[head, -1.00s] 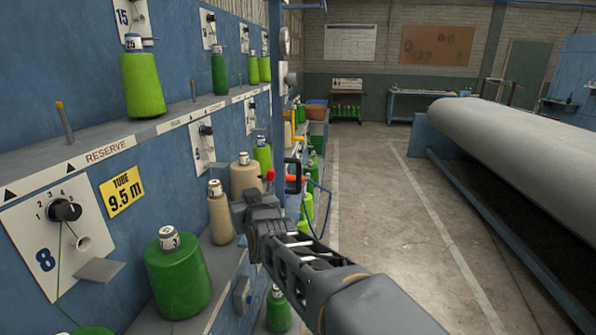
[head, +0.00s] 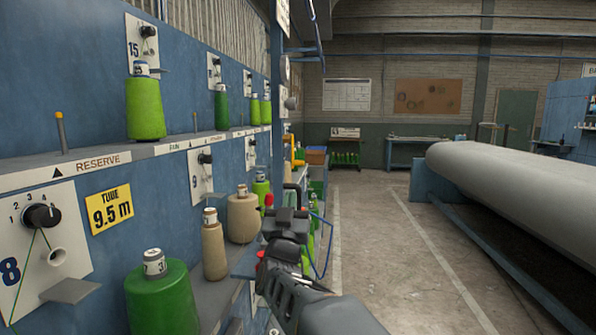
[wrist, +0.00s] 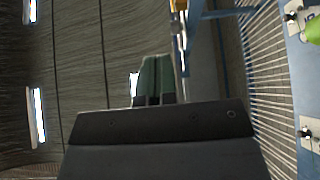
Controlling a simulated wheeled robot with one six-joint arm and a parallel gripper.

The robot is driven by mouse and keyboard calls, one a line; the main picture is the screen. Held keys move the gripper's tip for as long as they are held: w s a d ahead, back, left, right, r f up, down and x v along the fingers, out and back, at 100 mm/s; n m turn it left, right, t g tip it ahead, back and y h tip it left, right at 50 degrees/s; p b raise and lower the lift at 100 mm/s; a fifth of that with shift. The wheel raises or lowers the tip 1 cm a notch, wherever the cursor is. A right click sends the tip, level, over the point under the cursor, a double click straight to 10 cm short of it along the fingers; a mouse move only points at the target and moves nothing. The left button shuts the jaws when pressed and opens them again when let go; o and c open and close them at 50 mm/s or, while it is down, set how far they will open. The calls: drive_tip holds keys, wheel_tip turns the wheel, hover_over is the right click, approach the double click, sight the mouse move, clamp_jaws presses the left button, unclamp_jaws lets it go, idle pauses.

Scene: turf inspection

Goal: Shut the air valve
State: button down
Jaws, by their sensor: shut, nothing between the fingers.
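A yellow handle-like part (head: 289,142) shows beside the blue post in the head view, past my gripper. It is small there, and I cannot be sure that it is the air valve. In the wrist view, a yellow-orange part (wrist: 179,4) is cut off by the top edge, above a silvery fitting. My gripper (head: 288,213) is in front of the rack, nearer than the yellow part and apart from it in the picture. Its two fingers (wrist: 157,78) are together with nothing between them. My wrist hides part of the scene.
The blue rack on the left carries several green cones (head: 145,108) and beige cones (head: 242,218). A blue hose (head: 325,250) hangs just right of my gripper. A large grey roll (head: 515,185) lies at right. The floor aisle (head: 375,230) between is clear.

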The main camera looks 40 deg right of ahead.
sight(299, 164)
drive_tip(key=w+d+f+p+x, duration=0.1)
drive_tip(key=f+p+x, duration=0.1)
drive_tip(key=x, duration=1)
drive_tip(key=shift+w+d+p, duration=0.25)
drive_tip(key=shift+w+p, duration=0.15)
drive_tip(key=shift+p, duration=0.15)
drive_tip(key=shift+w+d+f+b, duration=0.3)
drive_tip(key=shift+f+b, duration=0.1)
drive_tip(key=shift+b, duration=0.4)
drive_tip(key=shift+w+d+r, duration=0.1)
drive_tip(key=shift+w+r, duration=0.05)
drive_tip(key=shift+r, duration=0.05)
